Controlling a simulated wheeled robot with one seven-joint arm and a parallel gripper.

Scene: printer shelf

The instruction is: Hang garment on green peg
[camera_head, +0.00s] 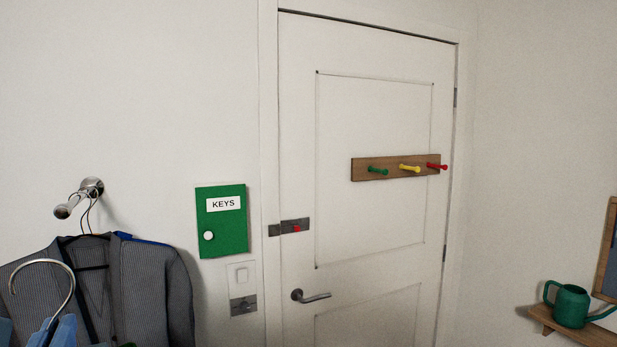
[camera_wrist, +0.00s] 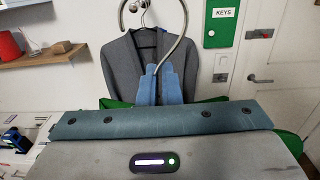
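A wooden peg rail (camera_head: 357,171) on the white door carries a green peg (camera_head: 377,170) at left, a yellow peg (camera_head: 410,167) in the middle and a red peg (camera_head: 437,166) at right. All three look empty. My gripper (camera_wrist: 159,82) has blue fingers close together around the stem of a metal hanger hook (camera_wrist: 183,22). The hook rises above the fingers, also at lower left in the head view (camera_head: 70,285). Green cloth (camera_wrist: 288,141), seemingly the garment on this hanger, shows around my wrist; most of it is hidden.
A grey garment (camera_head: 150,285) hangs from a metal wall hook (camera_head: 92,187), beyond my gripper. A green key box (camera_head: 222,241) is between it and the door. The door handle (camera_head: 311,297) juts out below the rail. A green watering can (camera_head: 570,304) stands on a shelf at right.

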